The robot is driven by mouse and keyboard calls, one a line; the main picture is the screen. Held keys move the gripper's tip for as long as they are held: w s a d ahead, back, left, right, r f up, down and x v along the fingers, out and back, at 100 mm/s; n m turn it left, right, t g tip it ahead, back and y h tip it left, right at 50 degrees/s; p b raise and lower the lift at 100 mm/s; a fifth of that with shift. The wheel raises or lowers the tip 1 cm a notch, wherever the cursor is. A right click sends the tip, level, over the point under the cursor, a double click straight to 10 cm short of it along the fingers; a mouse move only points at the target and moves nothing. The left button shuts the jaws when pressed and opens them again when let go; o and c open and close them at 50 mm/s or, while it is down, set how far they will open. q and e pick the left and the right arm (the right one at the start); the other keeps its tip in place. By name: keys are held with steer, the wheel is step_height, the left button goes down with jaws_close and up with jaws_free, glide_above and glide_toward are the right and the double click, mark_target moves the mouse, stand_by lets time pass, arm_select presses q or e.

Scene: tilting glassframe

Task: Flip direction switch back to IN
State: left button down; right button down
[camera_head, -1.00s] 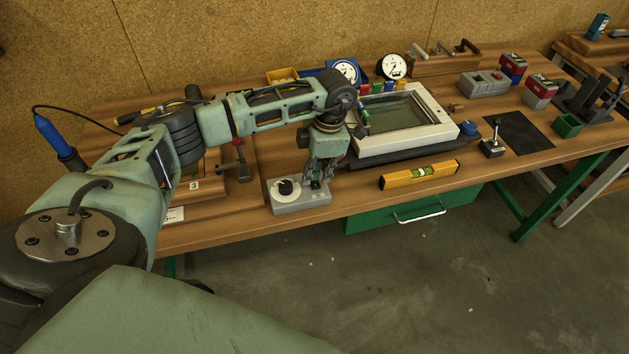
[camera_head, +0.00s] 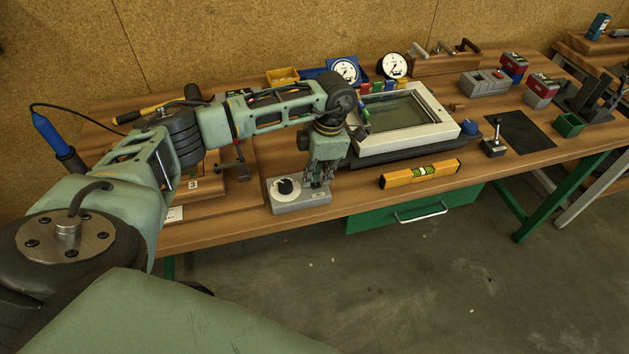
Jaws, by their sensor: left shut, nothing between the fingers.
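A grey control box (camera_head: 300,203) sits at the front edge of the wooden bench. It has a black round knob (camera_head: 285,186) on a white dial at its left. My left gripper (camera_head: 318,185) points down at the right part of the box, with its fingers shut and nothing between them. The direction switch cannot be made out; the fingers cover that part of the box. I cannot tell whether the fingertips touch it. My right gripper is not in view.
A white-framed glass panel (camera_head: 440,133) on a dark base stands right of the gripper. A yellow spirit level (camera_head: 420,174) lies at the bench's front edge. Two dial gauges stand behind, one a white dial gauge (camera_head: 394,65). A green drawer (camera_head: 410,210) hangs below the bench.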

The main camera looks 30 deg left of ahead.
mark_target(316, 184)
arm_select(q)
steer(key=shift+f+b, duration=0.3)
steer(key=shift+f, duration=0.1)
steer(key=shift+r, duration=0.1)
steer(key=shift+r+p, duration=2.15)
steer(key=shift+r, duration=1.3)
